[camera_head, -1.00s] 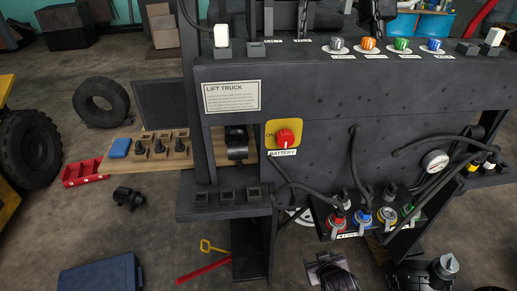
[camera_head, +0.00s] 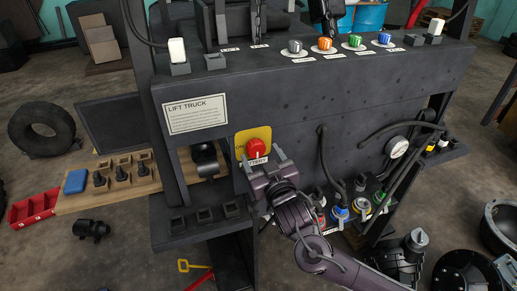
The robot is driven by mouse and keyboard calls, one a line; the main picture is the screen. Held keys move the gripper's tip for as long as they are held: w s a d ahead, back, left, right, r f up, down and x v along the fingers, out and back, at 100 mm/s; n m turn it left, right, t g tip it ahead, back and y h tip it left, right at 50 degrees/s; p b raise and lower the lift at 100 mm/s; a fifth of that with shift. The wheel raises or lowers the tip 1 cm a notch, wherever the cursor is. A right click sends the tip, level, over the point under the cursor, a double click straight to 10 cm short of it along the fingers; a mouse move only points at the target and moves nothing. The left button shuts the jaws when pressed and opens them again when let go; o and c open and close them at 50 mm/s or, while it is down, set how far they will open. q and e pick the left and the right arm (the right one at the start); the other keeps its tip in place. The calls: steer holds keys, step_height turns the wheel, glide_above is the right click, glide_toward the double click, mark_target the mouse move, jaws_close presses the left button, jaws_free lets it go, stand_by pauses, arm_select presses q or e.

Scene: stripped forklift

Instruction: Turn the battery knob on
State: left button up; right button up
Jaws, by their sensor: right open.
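The red battery knob (camera_head: 256,148) sits on a yellow plate (camera_head: 242,136) on the front of the dark lift truck panel. The "BATTERY" label below it is partly hidden by my gripper. My right gripper (camera_head: 264,160) is open, with its fingertips just below and around the lower part of the knob. I cannot tell whether the fingers touch it. My right arm comes in from the lower right. My left gripper is not in view.
Colored connectors (camera_head: 340,212) and hanging black cables (camera_head: 325,160) are to the right of my right gripper. Colored knobs (camera_head: 325,44) line the panel top. A small ledge with black sockets (camera_head: 204,214) is lower left.

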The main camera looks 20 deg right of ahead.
steer(key=shift+w+a, duration=0.25)
steer(key=shift+w, duration=0.9)
steer(key=shift+d, duration=0.1)
steer(key=shift+c, duration=0.3)
steer(key=shift+f, duration=0.1)
steer(key=c, duration=0.9)
steer(key=shift+c, duration=0.2)
